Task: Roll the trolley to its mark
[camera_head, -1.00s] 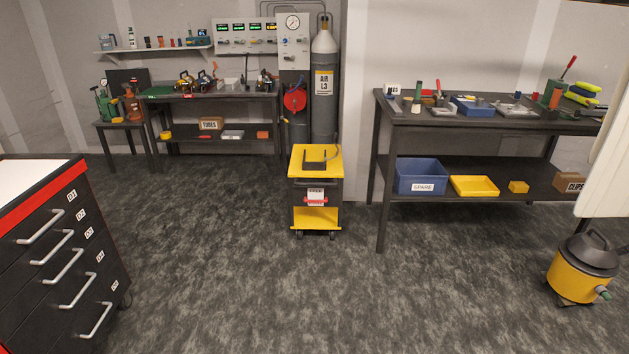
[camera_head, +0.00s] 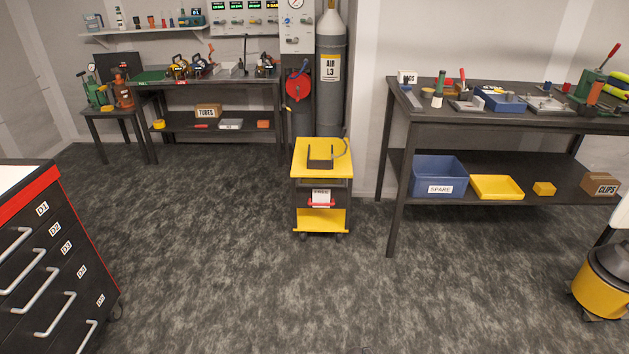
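The trolley (camera_head: 319,215) is a small yellow and dark cart on casters. It stands on the floor in the middle of the view, in front of the grey gas cylinder. Its yellow top (camera_head: 301,166) carries a dark bracket-like piece (camera_head: 321,162) with a thin cable behind it. No floor mark can be made out in this view. My gripper is not in view.
The floor (camera_head: 230,290) in front of the trolley is clear. A drawer cabinet (camera_head: 55,260) stands at the left. A long workbench (camera_head: 440,118) stands at the right, with a yellow vacuum (camera_head: 604,285) near the right edge. A gas cylinder (camera_head: 331,100) stands behind the trolley.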

